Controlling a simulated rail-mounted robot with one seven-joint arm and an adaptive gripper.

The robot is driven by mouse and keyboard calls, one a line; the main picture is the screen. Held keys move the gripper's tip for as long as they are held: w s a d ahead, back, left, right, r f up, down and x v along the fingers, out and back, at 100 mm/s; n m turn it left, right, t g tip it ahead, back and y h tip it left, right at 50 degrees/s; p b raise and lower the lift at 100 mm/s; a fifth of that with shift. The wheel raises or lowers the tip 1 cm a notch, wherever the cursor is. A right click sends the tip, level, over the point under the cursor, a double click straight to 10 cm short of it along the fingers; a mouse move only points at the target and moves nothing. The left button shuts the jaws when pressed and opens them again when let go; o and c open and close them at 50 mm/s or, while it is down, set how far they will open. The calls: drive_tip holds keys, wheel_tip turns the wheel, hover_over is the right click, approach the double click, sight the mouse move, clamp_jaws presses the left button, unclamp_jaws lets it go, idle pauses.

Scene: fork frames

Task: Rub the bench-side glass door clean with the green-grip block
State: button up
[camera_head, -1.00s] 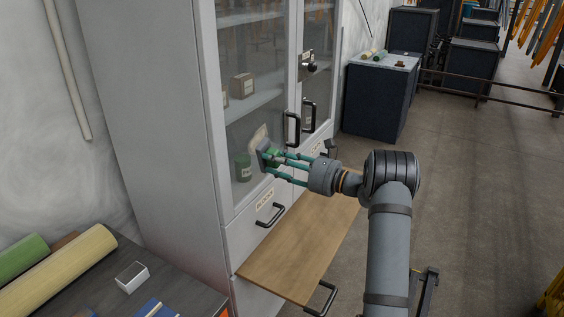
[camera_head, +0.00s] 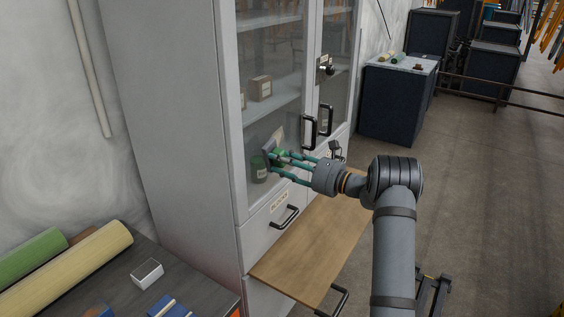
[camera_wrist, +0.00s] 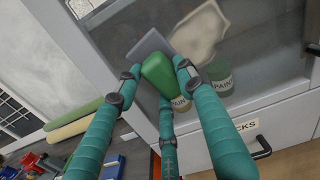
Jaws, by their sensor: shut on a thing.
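The bench-side glass door (camera_head: 262,110) is the near door of the tall grey cabinet and is closed. My gripper (camera_head: 275,158) is at its lower part, shut on the green-grip block (camera_wrist: 159,73). The block has a green grip and a grey pad (camera_wrist: 151,44); the pad faces the glass and looks to be against it, but I cannot be sure of contact. A pale smudge (camera_wrist: 199,34) shows on the glass just right of the pad in the wrist view. It also shows in the head view (camera_head: 279,136).
Paint cans (camera_wrist: 220,79) stand behind the glass. Black door handles (camera_head: 309,131) stick out to the right. A wooden board (camera_head: 313,252) juts out below, above a drawer handle. The bench (camera_head: 190,272) at lower left holds rolls and a small box.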

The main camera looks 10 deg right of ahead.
drive_tip(key=shift+x, duration=0.8)
drive_tip(key=w+d, duration=0.5)
drive_tip(key=shift+w, duration=0.35)
idle(0.6)
drive_tip(key=shift+a, duration=0.1)
